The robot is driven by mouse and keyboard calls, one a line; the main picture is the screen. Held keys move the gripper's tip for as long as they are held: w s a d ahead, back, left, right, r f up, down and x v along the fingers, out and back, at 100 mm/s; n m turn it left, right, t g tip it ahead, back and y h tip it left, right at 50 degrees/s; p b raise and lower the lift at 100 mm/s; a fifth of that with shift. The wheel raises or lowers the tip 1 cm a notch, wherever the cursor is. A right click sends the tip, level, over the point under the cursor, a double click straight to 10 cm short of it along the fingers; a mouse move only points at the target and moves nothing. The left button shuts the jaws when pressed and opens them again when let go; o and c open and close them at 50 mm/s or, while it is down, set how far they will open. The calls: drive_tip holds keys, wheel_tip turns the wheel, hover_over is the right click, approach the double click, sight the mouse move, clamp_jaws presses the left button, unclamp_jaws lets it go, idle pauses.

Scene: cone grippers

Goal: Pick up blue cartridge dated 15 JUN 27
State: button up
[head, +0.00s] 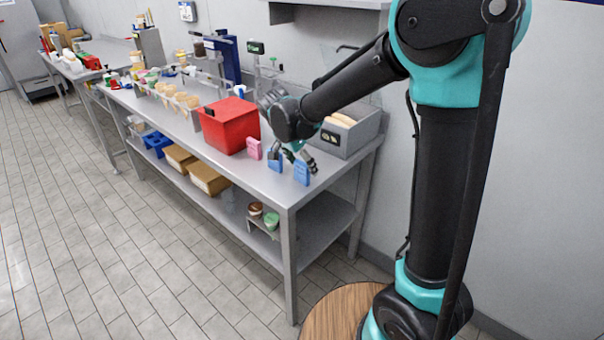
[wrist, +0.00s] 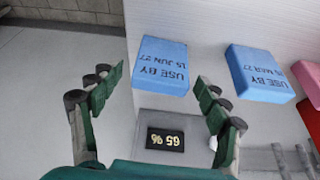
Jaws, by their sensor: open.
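The blue cartridge marked "USE BY 15 JUN 27" (wrist: 160,62) is ahead of my gripper (wrist: 157,88) in the wrist view, in line with the gap between the fingers; its print reads upside down. In the head view this cartridge (head: 302,173) is the blue one nearest the table's right end. My gripper (head: 300,158) is open and empty, just behind and above it. I cannot tell the exact gap. A second blue cartridge, which seems to read "25 MAR 27" (wrist: 262,75), is to its right in the wrist view; it also shows in the head view (head: 275,162).
A pink cartridge (head: 254,149) stands beyond the second blue one, by a red box (head: 230,125). A grey bin (head: 350,135) with a small display is behind my gripper. The table's front edge (head: 245,184) is close to the cartridges.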

drive_tip(key=shift+c, duration=0.6)
drive_tip(key=c, duration=1.2)
drive_tip(key=shift+o, duration=0.2)
